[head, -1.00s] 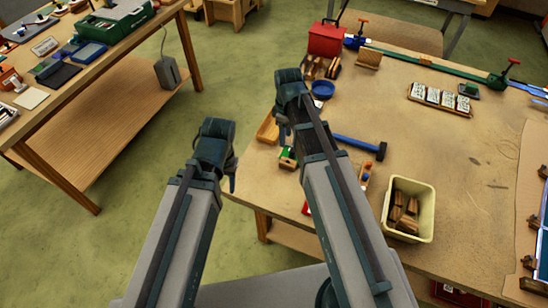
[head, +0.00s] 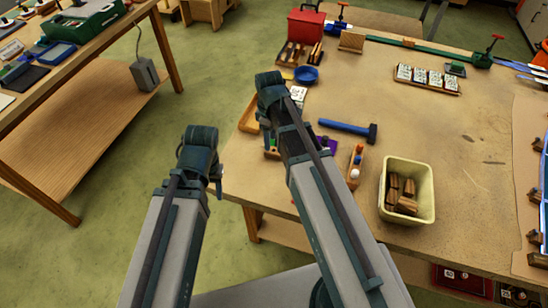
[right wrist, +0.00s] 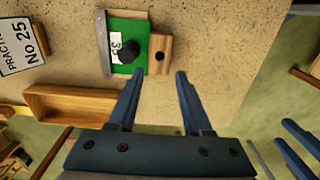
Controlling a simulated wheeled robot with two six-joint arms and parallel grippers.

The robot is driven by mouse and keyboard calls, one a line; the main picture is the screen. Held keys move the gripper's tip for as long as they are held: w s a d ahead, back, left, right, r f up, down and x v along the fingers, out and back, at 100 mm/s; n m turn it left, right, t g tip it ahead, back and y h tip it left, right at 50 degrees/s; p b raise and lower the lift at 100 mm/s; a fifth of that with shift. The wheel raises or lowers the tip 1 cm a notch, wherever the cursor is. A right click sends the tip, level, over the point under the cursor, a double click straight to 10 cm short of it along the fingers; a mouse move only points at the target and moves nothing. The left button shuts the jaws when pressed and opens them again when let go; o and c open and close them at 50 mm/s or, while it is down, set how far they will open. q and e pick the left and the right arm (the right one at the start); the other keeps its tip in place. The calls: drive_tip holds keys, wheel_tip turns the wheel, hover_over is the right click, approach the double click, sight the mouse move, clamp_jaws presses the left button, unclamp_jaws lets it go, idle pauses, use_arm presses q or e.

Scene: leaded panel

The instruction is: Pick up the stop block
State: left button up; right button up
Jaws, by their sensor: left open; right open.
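In the right wrist view a wooden block with a dark hole (right wrist: 159,54) lies against a green piece (right wrist: 126,27) with a black knob, a white label and a grey metal edge. I cannot tell for sure which piece is the stop block. My right gripper (right wrist: 158,76) is open and empty, its fingertips just short of the wooden block in the picture. In the head view my right arm largely hides this spot. My left gripper (head: 216,178) is open and empty, off the table's left edge.
A wooden tray (right wrist: 62,104) lies left of my right fingers. In the head view a blue hammer (head: 345,127), a cream bin (head: 430,200) holding wooden blocks, and a blue bowl (head: 307,75) are on the table (head: 470,175). The table's middle is clear.

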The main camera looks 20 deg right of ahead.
sight(273, 148)
drive_tip(key=f+b, duration=0.5)
drive_tip(key=shift+s+d+f, duration=0.15)
drive_tip(key=shift+d, duration=0.25)
clamp_jaws()
